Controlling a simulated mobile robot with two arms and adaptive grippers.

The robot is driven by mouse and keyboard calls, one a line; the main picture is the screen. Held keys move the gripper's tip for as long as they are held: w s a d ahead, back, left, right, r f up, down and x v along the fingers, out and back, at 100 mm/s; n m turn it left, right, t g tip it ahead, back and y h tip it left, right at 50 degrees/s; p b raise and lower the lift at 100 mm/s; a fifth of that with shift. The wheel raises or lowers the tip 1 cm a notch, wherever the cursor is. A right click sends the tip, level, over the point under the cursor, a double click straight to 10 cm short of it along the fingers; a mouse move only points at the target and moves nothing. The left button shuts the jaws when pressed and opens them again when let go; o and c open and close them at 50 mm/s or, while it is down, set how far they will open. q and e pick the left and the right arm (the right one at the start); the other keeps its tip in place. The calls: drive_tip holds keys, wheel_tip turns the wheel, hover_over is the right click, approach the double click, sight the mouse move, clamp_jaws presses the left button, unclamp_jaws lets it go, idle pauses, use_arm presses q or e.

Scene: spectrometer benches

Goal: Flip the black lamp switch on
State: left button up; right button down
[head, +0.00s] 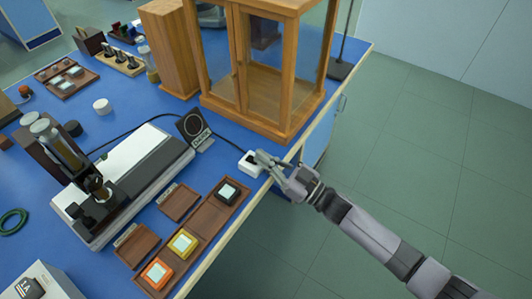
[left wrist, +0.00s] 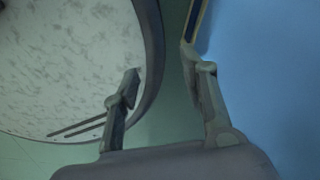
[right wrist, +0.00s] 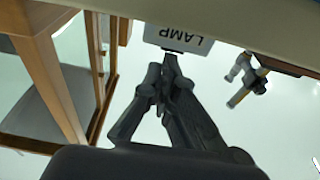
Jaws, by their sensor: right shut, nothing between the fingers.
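The lamp switch box (head: 250,165) is a small white box on the blue bench near its right edge. In the right wrist view the box (right wrist: 180,38) shows upside down with the word LAMP on its face. My right gripper (head: 264,158) is shut and empty, with its fingertips right at the box. In the right wrist view the closed fingertips (right wrist: 168,72) meet the box's lower edge; they hide most of the black switch, so its position cannot be told. My left gripper (left wrist: 165,80) is open and empty, and is out of the head view.
A wooden glass-sided case (head: 285,130) stands just behind the switch box. A dark round-faced panel (head: 194,128) stands left of it, and a wooden tray (head: 228,190) with colored square blocks lies in front. A spectrometer (head: 130,180) fills the bench's left middle. Floor is clear at right.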

wheel_tip(320, 180, down, 2)
drive_tip(key=b, duration=0.4)
drive_tip(key=shift+s+t+y, duration=0.1)
drive_tip(key=shift+t+y, duration=0.2)
drive_tip(key=shift+y, duration=0.1)
drive_tip(key=shift+d+r+p, duration=0.1)
drive_tip(key=shift+r+p, duration=0.35)
drive_tip(key=shift+r, duration=0.05)
wheel_tip(320, 180, up, 5)
drive_tip(key=p, duration=0.4)
drive_tip(key=shift+d+f, duration=0.15)
drive_tip(key=shift+f, duration=0.05)
drive_tip(key=shift+s+d+f+b, duration=0.8)
drive_tip(key=shift+f, duration=0.25)
use_arm(q)
drive_tip(key=shift+s+d+f+b, duration=0.15)
drive_tip(key=shift+s+f+b, duration=0.1)
drive_tip(key=shift+f+b, duration=0.25)
drive_tip(key=shift+s+d+f+b, duration=0.1)
drive_tip(key=shift+s+f+b, duration=0.2)
drive_tip(key=shift+f, duration=0.35)
use_arm(e)
drive_tip(key=v, duration=0.7)
drive_tip(key=shift+f, duration=0.45)
drive_tip(key=shift+d, duration=0.15)
